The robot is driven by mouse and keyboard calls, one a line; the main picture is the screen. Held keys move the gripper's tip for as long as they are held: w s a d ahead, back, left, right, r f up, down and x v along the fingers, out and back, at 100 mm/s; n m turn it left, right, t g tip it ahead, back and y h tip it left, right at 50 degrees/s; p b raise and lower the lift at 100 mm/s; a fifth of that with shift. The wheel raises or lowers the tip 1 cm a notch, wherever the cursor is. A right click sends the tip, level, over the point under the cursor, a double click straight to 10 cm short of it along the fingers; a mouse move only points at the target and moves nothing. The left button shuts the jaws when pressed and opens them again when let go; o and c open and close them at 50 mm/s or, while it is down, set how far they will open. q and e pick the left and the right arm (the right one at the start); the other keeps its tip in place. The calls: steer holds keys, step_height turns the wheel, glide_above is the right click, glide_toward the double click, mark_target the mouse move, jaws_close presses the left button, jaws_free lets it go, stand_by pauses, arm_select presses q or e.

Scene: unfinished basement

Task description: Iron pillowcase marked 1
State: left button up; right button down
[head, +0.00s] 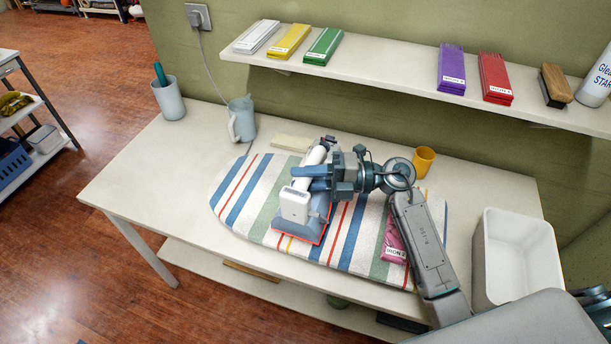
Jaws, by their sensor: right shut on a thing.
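A striped ironing board pad (240,190) lies on the white table. A blue and white iron (294,207) stands on its left middle part, with a red edge showing around its base. My right gripper (318,178) is shut on the iron's handle, reaching in from the right. A pink folded cloth (393,245) with a label lies at the pad's front right, partly hidden by my right arm; the label's number is too small to read surely. Purple (451,70) and red (495,78) labelled folded cloths lie on the shelf. My left gripper is out of view.
The wall shelf (400,75) overhangs the table's back and also holds white, yellow and green folded cloths, a brush and a bottle. A mug (243,120), a grey cup (169,99), an orange cup (424,161) and a white bin (518,258) stand around the pad.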

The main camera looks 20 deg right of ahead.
steer(key=shift+s+a+r+p, duration=0.1)
steer(key=shift+s+a+p, duration=0.2)
steer(key=shift+s+a, duration=0.35)
stand_by(0.3)
steer(key=shift+w+d+b, duration=0.4)
steer(key=shift+w+d, duration=0.75)
steer(key=shift+w, duration=0.2)
stand_by(0.8)
steer(key=shift+s+a+p, duration=0.3)
steer(key=shift+s+a, duration=0.15)
steer(key=shift+s, duration=0.2)
stand_by(0.6)
stand_by(0.7)
step_height(320, 180, up, 9)
steer(key=p, duration=0.7)
steer(key=shift+r, duration=0.1)
stand_by(0.5)
